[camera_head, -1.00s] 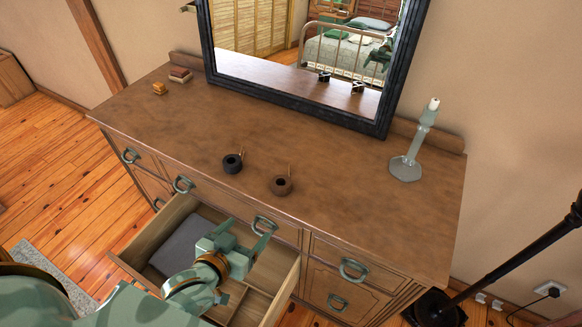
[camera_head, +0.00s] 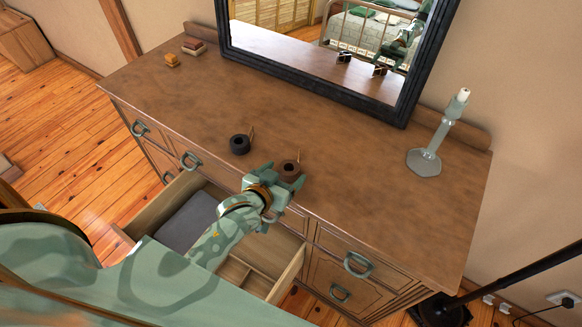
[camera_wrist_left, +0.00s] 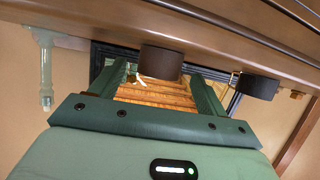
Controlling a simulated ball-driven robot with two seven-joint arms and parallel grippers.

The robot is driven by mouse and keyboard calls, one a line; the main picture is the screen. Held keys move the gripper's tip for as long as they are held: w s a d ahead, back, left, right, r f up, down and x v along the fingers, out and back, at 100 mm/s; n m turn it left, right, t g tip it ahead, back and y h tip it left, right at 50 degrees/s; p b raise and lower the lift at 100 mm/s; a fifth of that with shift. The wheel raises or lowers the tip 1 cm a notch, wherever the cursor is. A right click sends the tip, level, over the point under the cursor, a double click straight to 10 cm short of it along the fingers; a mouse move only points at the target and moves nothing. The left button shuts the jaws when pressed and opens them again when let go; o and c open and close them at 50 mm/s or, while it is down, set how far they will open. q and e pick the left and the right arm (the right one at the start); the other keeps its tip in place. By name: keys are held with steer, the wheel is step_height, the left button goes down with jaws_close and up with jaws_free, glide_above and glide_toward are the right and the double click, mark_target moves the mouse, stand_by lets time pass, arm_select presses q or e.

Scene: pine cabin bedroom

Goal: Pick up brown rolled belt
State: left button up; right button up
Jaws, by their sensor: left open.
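The brown rolled belt (camera_head: 290,166) sits on the dresser top near its front edge, its loose end standing up. My left gripper (camera_head: 284,175) is open at the belt, with one finger to each side of it. In the left wrist view, which looks upside down, the brown belt (camera_wrist_left: 160,62) shows between and just beyond the open fingertips (camera_wrist_left: 157,80). I cannot tell whether the fingers touch it. My right gripper is not in view.
A black rolled belt (camera_head: 240,144) sits just left on the dresser top (camera_head: 350,190). An open drawer (camera_head: 152,217) juts out below my left arm. A candlestick (camera_head: 426,160) stands at right, a mirror (camera_head: 408,95) behind.

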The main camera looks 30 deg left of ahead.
mark_target(286, 171)
arm_select(q)
steer(key=x, duration=0.4)
steer(key=shift+w+b, duration=0.3)
steer(key=shift+b, duration=0.1)
steer(key=shift+s, duration=0.1)
steer(key=shift+r, duration=0.1)
steer(key=c, duration=1.2)
